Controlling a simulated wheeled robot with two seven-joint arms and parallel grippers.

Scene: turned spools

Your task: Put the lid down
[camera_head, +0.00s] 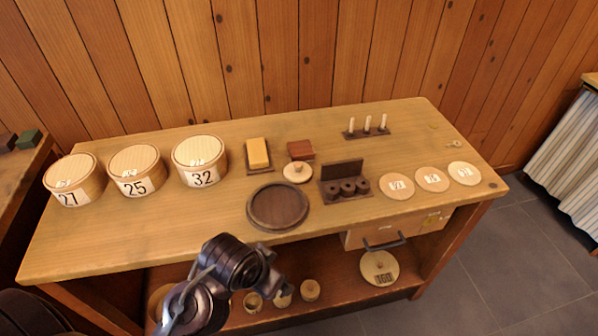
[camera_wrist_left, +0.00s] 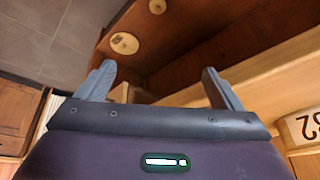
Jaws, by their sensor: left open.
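My left gripper (camera_wrist_left: 158,86) is open, with nothing visible between its fingers in the left wrist view. In the head view my left arm is low in front of the table's front edge, and its fingers are hard to make out. Three round pale boxes marked 27 (camera_head: 74,182), 25 (camera_head: 137,172) and 32 (camera_head: 199,163) stand in a row at the left of the table, each with a lid on top. Three flat round labelled discs (camera_head: 397,186), (camera_head: 432,179), (camera_head: 464,173) lie at the right; whether they are lids is unclear. My right gripper is not in view.
A dark round tray (camera_head: 278,228) lies near the table's front edge. A yellow block (camera_head: 257,153), a knobbed wooden disc (camera_head: 297,173), a dark spool rack (camera_head: 345,197) and a peg stand (camera_head: 367,133) are behind or beside it. Small round pieces (camera_head: 310,290) sit on the lower shelf.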

